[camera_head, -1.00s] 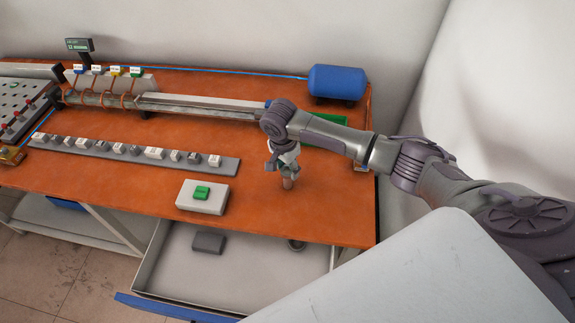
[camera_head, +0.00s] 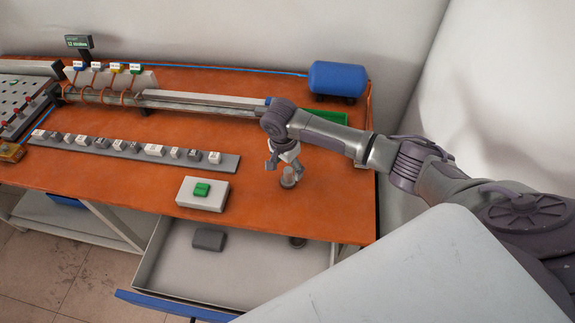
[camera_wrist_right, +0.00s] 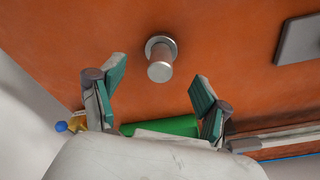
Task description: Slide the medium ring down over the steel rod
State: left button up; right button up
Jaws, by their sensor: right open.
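The steel rod (camera_wrist_right: 160,69) stands upright on the orange table, and it also shows in the head view (camera_head: 289,172). A grey ring (camera_wrist_right: 150,42), which I take for the medium ring, is around the rod's foot at the table; it shows in the head view (camera_head: 288,183) too. My right gripper (camera_wrist_right: 158,85) is open and empty, its green-padded fingers spread apart. In the head view my right gripper (camera_head: 279,163) is just above and beside the rod's top. My left gripper is not in view.
A grey box with a green button (camera_head: 203,190) sits left of the rod. A grey strip (camera_head: 225,163) with several small blocks lies farther left. An open drawer (camera_head: 170,274) is below the front edge, holding a grey block (camera_head: 208,239). A blue tank (camera_head: 337,80) stands at the back right.

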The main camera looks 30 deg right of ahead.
notch_tip(320, 180, up, 12)
jog(key=a, duration=0.1)
jog(key=shift+s+a, duration=0.2)
jog(key=shift+s, duration=0.05)
jog(key=shift+f, duration=0.1)
dwell(0.7)
